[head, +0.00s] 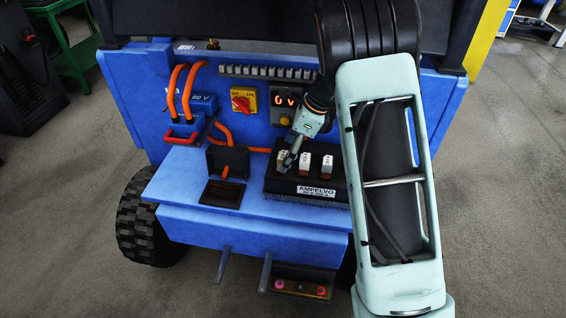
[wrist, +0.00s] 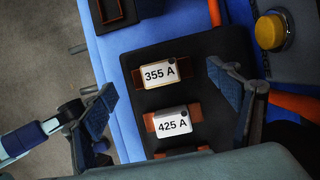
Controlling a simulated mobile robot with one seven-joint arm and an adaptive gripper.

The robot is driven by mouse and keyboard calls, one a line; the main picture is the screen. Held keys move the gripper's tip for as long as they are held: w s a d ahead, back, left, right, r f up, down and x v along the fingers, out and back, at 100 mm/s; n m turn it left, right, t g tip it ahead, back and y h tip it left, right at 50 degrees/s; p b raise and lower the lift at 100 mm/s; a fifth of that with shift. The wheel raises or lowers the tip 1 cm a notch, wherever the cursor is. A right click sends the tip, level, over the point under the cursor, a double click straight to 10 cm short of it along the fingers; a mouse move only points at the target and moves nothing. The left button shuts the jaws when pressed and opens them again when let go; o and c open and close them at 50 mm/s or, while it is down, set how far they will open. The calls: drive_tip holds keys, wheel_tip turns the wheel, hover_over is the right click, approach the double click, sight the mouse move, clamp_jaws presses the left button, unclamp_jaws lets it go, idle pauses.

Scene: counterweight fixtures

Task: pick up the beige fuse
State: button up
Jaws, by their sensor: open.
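The beige fuse, labelled 355 A (wrist: 160,74), has a cream face and sits in brown clips on the black block (wrist: 133,100). In the head view it is the leftmost fuse (head: 282,157) of three, partly hidden by my gripper (head: 292,158). In the wrist view my gripper (wrist: 161,86) is open and empty. Its fingers are spread on either side of the row, apart from the fuse. The white 425 A fuse (wrist: 172,123) is beside it. Height above the fuse is hard to tell.
A third fuse (head: 327,166) stands at the right of the block. An open black fuse holder (head: 227,162) is to the left on the blue shelf (head: 170,187). A yellow knob (wrist: 271,31) and orange cables (head: 256,149) are near the block.

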sight(284, 155)
drive_tip(key=shift+x, duration=1.2)
drive_tip(key=shift+c, duration=0.7)
drive_tip(key=c, duration=0.9)
wheel_tip(284, 155, up, 10)
drive_tip(key=p, duration=0.2)
drive_tip(key=shift+p, duration=0.3)
